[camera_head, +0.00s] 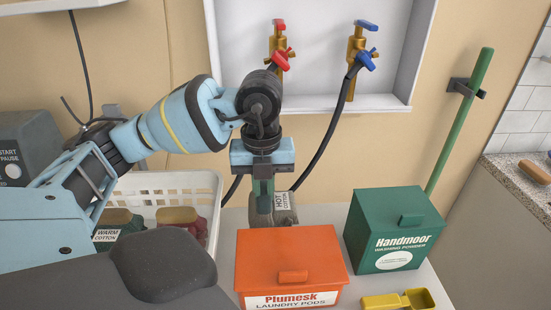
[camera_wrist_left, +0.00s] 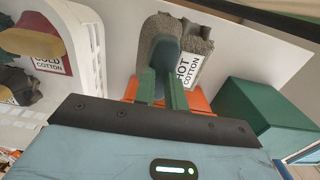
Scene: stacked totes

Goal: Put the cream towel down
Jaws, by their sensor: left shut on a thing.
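My left gripper (camera_head: 264,190) points straight down behind the orange box, shut on a grey-beige towel bundle (camera_head: 284,212) with a "HOT COTTON" label. In the left wrist view the green fingers (camera_wrist_left: 162,90) close on the blue-grey upright part of the bundle (camera_wrist_left: 201,44). The bundle looks grey rather than clearly cream. It is at or just above the light worktop (camera_head: 231,222); I cannot tell if it touches. The gripper and the orange box hide part of it. My right gripper is not in view.
A white basket (camera_head: 180,184) to the left holds a dark green "WARM COTTON" bundle (camera_head: 124,222) and a red bundle (camera_head: 193,226). An orange Plumesk box (camera_head: 270,258), green Handmoor box (camera_head: 395,235) and yellow scoop (camera_head: 398,300) stand close by. Hoses hang behind.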

